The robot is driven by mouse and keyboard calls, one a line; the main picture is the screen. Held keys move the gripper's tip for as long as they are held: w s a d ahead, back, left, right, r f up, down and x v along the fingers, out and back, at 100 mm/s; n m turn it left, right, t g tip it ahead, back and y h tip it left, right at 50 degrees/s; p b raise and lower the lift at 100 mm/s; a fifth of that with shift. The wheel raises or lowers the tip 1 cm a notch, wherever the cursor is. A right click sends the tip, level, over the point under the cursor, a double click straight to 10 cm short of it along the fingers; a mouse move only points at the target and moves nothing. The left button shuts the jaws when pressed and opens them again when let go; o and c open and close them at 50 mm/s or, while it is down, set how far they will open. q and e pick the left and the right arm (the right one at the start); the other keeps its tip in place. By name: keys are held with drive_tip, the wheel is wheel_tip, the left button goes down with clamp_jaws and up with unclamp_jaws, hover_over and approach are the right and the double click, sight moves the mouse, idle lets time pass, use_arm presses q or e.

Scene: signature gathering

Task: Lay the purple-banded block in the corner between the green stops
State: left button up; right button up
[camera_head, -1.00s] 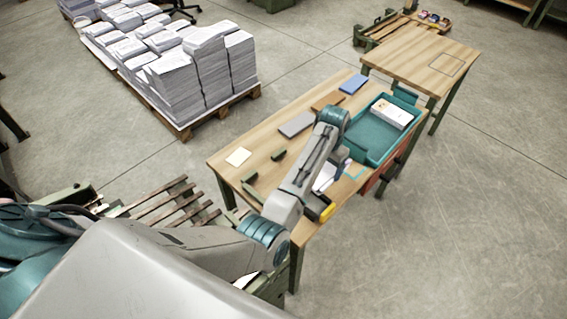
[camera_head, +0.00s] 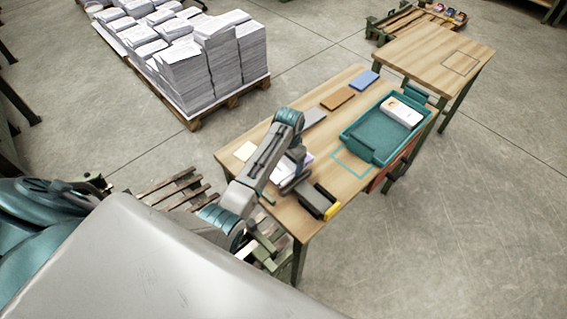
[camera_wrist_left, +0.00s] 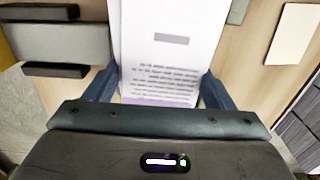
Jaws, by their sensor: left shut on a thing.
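My left gripper (camera_head: 291,172) is shut on the purple-banded block, a white printed stack. In the left wrist view the block (camera_wrist_left: 165,62) lies between the two dark blue fingers, with its purple band (camera_wrist_left: 160,101) near the palm. In the head view part of the white block (camera_head: 279,172) shows beside my arm, over the near part of the table. One green stop (camera_head: 267,197) shows partly beside my forearm. A green stop (camera_wrist_left: 238,12) also shows right of the block in the left wrist view. My arm hides the rest of the corner. My right gripper is out of view.
A grey-black device with a yellow end (camera_head: 318,201) stands right of my gripper. A teal outline (camera_head: 352,164) and a teal tray (camera_head: 362,147) lie beyond. A cream card (camera_head: 245,151) is at left. Grey, brown and blue pads (camera_head: 364,80) line the back edge.

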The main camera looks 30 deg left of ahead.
sight(284, 162)
use_arm(q)
drive_tip(key=shift+s+a, duration=0.1)
drive_tip(key=shift+a, duration=0.2)
drive_tip(key=f, duration=0.1)
drive_tip(key=a+f+p, duration=0.1)
drive_tip(key=f, duration=0.1)
drive_tip(key=shift+s+a+p, duration=0.1)
drive_tip(key=shift+s+p, duration=0.1)
drive_tip(key=shift+p, duration=0.1)
drive_tip(key=shift+f, duration=0.3)
drive_tip(key=shift+f, duration=0.2)
drive_tip(key=o, duration=1)
